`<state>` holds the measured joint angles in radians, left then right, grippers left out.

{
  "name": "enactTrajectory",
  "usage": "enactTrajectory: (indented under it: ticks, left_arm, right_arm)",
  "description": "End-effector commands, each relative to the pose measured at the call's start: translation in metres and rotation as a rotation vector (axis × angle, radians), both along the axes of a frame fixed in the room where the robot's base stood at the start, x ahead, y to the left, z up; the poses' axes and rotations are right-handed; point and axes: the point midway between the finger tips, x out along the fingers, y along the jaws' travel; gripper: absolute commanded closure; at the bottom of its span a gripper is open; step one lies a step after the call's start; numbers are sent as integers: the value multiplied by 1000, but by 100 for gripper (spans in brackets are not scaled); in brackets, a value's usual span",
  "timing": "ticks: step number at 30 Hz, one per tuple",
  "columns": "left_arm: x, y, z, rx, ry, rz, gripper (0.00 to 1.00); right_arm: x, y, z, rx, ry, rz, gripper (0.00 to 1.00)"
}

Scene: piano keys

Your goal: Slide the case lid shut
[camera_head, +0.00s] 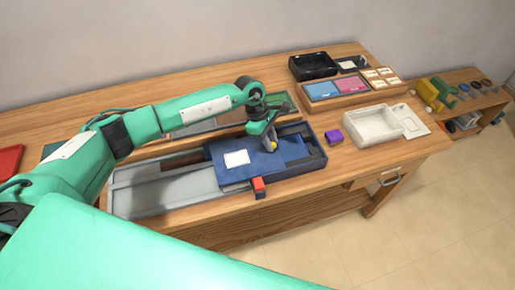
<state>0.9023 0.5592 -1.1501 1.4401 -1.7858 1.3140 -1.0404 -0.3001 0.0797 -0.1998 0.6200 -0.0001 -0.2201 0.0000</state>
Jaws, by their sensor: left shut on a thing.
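A long case lies on the table, with a pale grey left part (140,196) and a dark blue right end (317,164). The blue lid (250,174) with a white label (237,158) lies over the middle and right of the case. The grey left part and a dark slot at the far right end are uncovered. My left gripper (270,143) reaches down over the lid and is shut on a small yellow knob (272,147) there; the fingers partly hide it. My right gripper is not in view.
A red and black block (258,187) stands at the case's front side. A purple piece (333,137) lies right of the case. A white box (372,126), a wooden tray (335,98) and a black box (313,66) stand further right. A side shelf (465,105) holds toys.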

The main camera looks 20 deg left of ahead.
Motion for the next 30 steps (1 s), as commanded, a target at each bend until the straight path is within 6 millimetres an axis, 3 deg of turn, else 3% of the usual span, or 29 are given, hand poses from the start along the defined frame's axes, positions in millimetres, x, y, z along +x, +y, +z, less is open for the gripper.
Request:
enactTrajectory:
  ticks: [1, 10, 13, 18, 30]
  left_arm:
    - [8, -12, -8, -3, -6, -3, 100]
    - [45, -66, -7, -2, -5, -1, 100]
    - [55, -81, -6, -2, -4, -2, 100]
    - [68, -100, -4, -1, -3, 0, 100]
    - [78, -116, 1, -2, -1, 1, 100]
  right_arm:
    - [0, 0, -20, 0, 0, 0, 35]
    - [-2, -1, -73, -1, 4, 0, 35]
    - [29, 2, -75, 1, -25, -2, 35]
    - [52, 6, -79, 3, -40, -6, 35]
    - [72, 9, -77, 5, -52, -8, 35]
